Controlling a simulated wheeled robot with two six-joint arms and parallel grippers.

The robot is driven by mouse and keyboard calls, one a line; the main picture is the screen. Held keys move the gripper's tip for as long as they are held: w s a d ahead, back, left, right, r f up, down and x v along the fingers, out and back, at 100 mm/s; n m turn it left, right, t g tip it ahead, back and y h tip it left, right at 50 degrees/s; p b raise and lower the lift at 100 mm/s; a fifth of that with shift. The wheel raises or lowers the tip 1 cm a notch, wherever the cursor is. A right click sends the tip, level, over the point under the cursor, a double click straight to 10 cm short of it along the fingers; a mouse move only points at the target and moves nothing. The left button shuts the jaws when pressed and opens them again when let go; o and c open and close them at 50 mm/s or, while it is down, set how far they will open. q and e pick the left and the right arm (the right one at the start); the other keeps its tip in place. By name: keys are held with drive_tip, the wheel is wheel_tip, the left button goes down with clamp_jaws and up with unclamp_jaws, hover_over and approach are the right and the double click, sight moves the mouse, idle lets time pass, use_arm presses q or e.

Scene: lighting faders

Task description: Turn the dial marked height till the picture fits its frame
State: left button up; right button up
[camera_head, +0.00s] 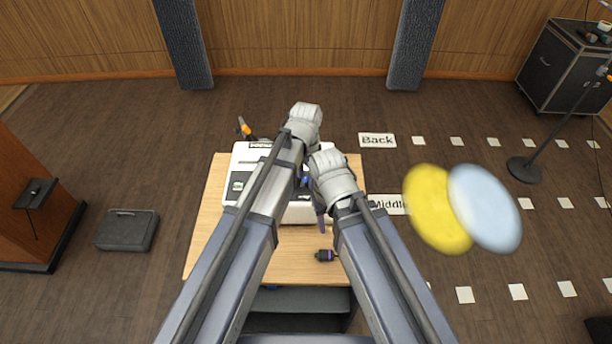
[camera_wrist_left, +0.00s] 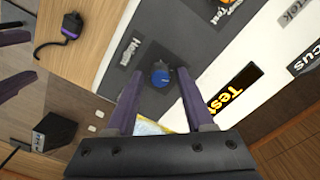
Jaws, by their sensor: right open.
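In the left wrist view a small blue knob (camera_wrist_left: 160,76) stands on the console's grey panel, beside a small, rotated label (camera_wrist_left: 130,52) I cannot read surely. My left gripper (camera_wrist_left: 157,88) is open, its two purple fingers on either side of the knob with gaps showing. In the head view the white console (camera_head: 300,213) is mostly hidden by my arms, and the left fingertips are hidden. My right gripper (camera_head: 320,222) is open, low over the console's front edge. A blurred yellow disc (camera_head: 432,208) and a pale blue disc (camera_head: 490,208) overlap over the floor; no other picture or frame shows.
The console sits on a wooden table (camera_head: 205,250). A black plug (camera_head: 325,255) with a purple band lies near its front. A lit "Test" display (camera_wrist_left: 232,88) and a "Focus" label (camera_wrist_left: 303,58) are close by. A dark case (camera_head: 128,230) lies on the floor at left.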

sight(306, 179)
use_arm(q)
drive_tip(key=shift+o, duration=0.3)
wheel_tip(306, 179, up, 8)
drive_tip(key=p, duration=0.8)
drive_tip(key=shift+f, duration=0.1)
drive_tip(key=s+a+n, duration=0.5)
drive_tip(key=a, duration=0.3)
drive_tip(key=s+a+n, duration=0.5)
drive_tip(key=a, duration=0.3)
drive_tip(key=s+d+f+m+b, duration=0.1)
drive_tip(key=s+d+f+b, duration=0.1)
drive_tip(key=d, duration=0.3)
drive_tip(key=s+d+f+m+y+b, duration=0.1)
drive_tip(key=s+d+f+m+b, duration=0.1)
drive_tip(key=d, duration=0.3)
drive_tip(key=shift+s+d+m, duration=0.3)
drive_tip(key=shift+s+d, duration=0.05)
drive_tip(key=shift+s, duration=0.35)
